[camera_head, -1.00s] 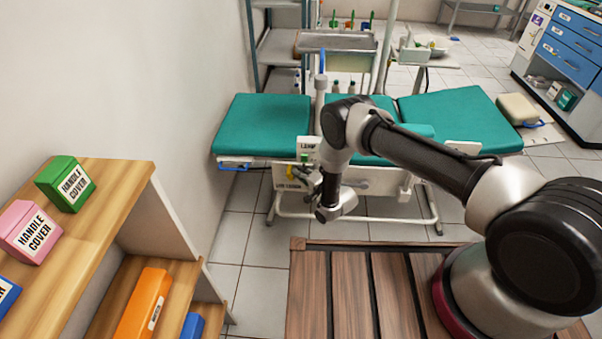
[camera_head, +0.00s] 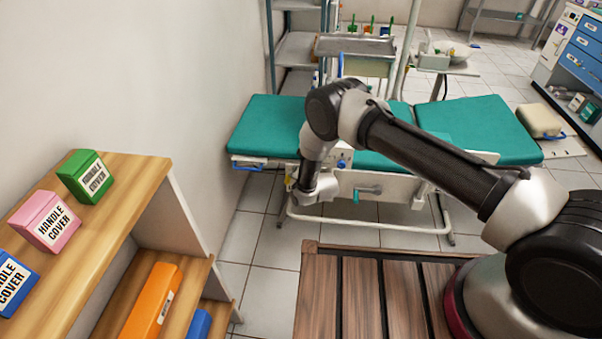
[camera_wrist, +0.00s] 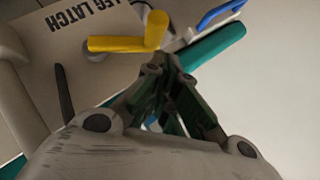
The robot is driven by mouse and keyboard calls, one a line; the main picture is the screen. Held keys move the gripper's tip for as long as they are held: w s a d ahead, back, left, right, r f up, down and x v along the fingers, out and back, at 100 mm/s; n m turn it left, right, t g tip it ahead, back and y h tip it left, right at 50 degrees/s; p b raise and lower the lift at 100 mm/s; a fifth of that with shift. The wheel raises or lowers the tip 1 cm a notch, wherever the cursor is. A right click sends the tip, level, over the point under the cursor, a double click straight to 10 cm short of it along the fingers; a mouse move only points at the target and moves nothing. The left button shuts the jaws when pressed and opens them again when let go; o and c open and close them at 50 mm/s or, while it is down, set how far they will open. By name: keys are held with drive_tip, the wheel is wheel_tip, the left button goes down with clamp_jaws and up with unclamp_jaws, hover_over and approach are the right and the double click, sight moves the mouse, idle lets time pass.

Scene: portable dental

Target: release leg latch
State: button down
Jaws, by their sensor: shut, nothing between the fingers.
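The leg latch panel (camera_wrist: 62,45) is a pale plate printed LEG LATCH, seen upside down at the upper left of the wrist view. A yellow lever (camera_wrist: 128,43) with a bent end sits on a round grey pivot there. My gripper (camera_wrist: 170,76) is shut and empty. Its dark fingers appear just below and right of the lever's bent end; I cannot tell whether they touch it. In the head view, my wrist is at the left part of the green padded chair (camera_head: 262,125) and hides most of the latch area.
A blue handle (camera_wrist: 220,14) and a green pad edge (camera_wrist: 212,46) lie beyond the lever. A wooden shelf (camera_head: 140,215) with coloured boxes stands at the left. A slatted wooden platform (camera_head: 362,290) lies in front of the chair. Tiled floor shows between shelf and chair.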

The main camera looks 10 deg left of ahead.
drive_tip(key=shift+a+f+h, duration=0.15)
drive_tip(key=shift+a+f, duration=0.1)
drive_tip(key=shift+a, duration=0.2)
drive_tip(key=shift+a+f+h, duration=0.15)
drive_tip(key=shift+a+f, duration=0.05)
drive_tip(key=shift+a, duration=0.25)
